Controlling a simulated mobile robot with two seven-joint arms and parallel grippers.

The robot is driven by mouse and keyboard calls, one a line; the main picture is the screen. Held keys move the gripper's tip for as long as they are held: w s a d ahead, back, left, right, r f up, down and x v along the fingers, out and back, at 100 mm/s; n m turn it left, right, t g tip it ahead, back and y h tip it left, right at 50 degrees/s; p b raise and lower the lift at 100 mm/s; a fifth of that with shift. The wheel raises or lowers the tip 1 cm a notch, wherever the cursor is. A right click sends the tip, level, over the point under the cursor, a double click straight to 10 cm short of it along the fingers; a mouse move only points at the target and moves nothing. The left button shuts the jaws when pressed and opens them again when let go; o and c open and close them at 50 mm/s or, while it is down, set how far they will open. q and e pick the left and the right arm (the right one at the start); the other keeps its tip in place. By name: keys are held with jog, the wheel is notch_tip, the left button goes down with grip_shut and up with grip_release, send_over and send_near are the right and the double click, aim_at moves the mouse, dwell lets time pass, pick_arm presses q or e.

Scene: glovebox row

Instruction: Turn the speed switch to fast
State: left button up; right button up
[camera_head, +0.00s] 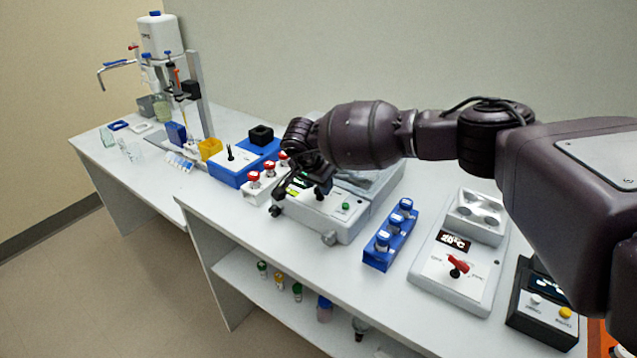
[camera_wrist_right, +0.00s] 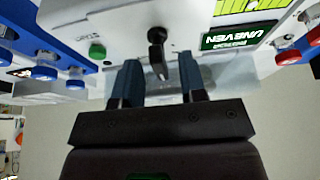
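A black lever switch (camera_wrist_right: 157,45) stands on the front panel of a white-grey machine (camera_head: 315,215), between a green button (camera_wrist_right: 97,50) and a display reading "UNEVEN" (camera_wrist_right: 240,38). I cannot read any speed label beside it. In the head view my right gripper (camera_head: 318,187) is over this panel and hides part of it. In the right wrist view its two blue-grey fingers (camera_wrist_right: 159,68) are apart, with the lever's end showing between them. I cannot tell whether they touch it. My left gripper is out of view.
Red-capped tubes in a white rack (camera_head: 257,192) stand just left of the machine. A blue tube rack (camera_head: 378,257) stands to its right. Further right are a heater with a red switch (camera_head: 458,266) and a black box (camera_head: 535,322). Clear bench lies in front.

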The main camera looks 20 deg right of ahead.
jog(key=shift+a+r, duration=0.1)
jog(key=shift+r, duration=0.15)
jog(key=v, duration=1)
jog(key=shift+r, duration=0.2)
jog(key=shift+s, duration=0.1)
